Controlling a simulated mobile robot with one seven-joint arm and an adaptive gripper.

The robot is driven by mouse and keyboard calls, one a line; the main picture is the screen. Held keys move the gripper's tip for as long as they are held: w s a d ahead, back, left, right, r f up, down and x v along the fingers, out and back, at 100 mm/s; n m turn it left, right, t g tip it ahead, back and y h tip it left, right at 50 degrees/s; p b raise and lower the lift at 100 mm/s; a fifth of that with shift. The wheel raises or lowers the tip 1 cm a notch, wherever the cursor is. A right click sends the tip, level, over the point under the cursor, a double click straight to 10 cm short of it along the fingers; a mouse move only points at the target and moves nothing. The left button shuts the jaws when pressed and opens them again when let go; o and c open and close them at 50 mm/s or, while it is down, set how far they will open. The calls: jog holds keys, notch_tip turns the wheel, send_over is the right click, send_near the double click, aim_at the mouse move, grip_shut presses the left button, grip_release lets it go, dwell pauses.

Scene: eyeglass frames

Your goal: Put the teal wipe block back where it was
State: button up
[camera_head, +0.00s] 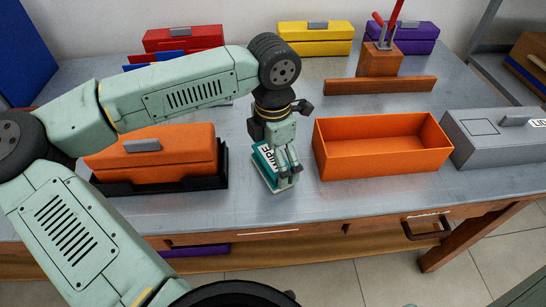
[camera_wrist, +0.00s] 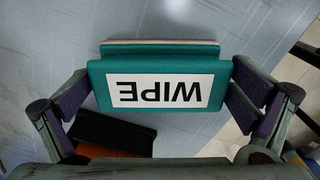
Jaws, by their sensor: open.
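The teal wipe block (camera_head: 264,163) is on the grey table between the closed orange case and the open orange box, partly hidden by my gripper. Its white WIPE label faces the wrist camera (camera_wrist: 160,91), upside down there, and a pale layer shows along its far edge. My gripper (camera_head: 285,172) points down over the block. In the wrist view its open fingers are at the block's left and right ends, very close to it. I cannot tell whether they touch it.
The closed orange case (camera_head: 150,150) sits in a black tray (camera_head: 205,183) at left. The empty open orange box (camera_head: 385,165) and a grey lidded box (camera_head: 490,145) are at right. Red, yellow (camera_head: 315,38) and purple cases and a wooden block (camera_head: 380,60) stand behind.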

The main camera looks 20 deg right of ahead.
jog(key=shift+r+p, duration=0.35)
jog(key=shift+r, duration=0.05)
notch_tip(320, 180, up, 12)
jog(key=b, duration=0.1)
jog(key=shift+f+b, duration=0.2)
jog(key=shift+b, duration=0.2)
